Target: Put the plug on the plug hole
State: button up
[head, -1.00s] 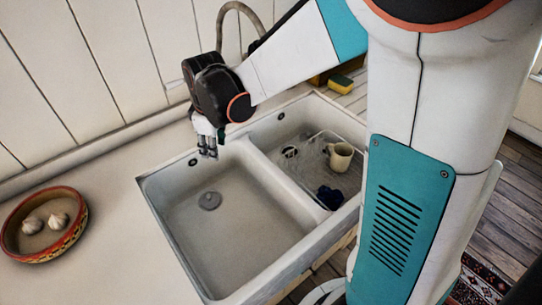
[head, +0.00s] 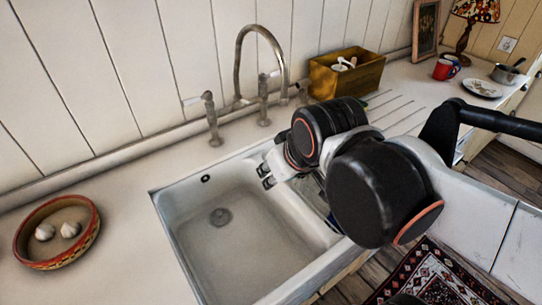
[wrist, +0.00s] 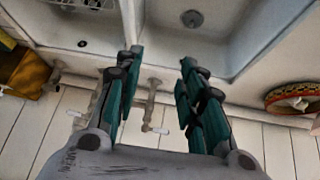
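A grey round drain fitting (head: 220,217), the plug hole, lies in the floor of the left basin (head: 190,262). It also shows at the top of the wrist view (wrist: 192,18). I cannot make out a separate plug, or tell whether one sits on this fitting. My gripper (head: 265,176) is above the right side of the left basin, near its back. In the wrist view my gripper (wrist: 161,55) is open, with its two teal fingers apart and nothing between them. My arm hides most of the right basin in the head view.
A tall curved tap (head: 262,70) with side handles stands behind the sink. A wooden box (head: 345,78) stands behind the drainer. A bowl with garlic (head: 57,250) is on the left counter. A red mug (head: 443,70) and plate (head: 481,88) are farther right.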

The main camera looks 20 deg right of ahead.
jog(key=shift+s+d+f+m+t, duration=0.15)
jog(key=shift+s+m, duration=0.1)
jog(key=shift+s, duration=0.25)
jog(key=shift+s+d+m+t, duration=0.15)
jog(key=shift+s+m, duration=0.1)
jog(key=shift+s, duration=0.2)
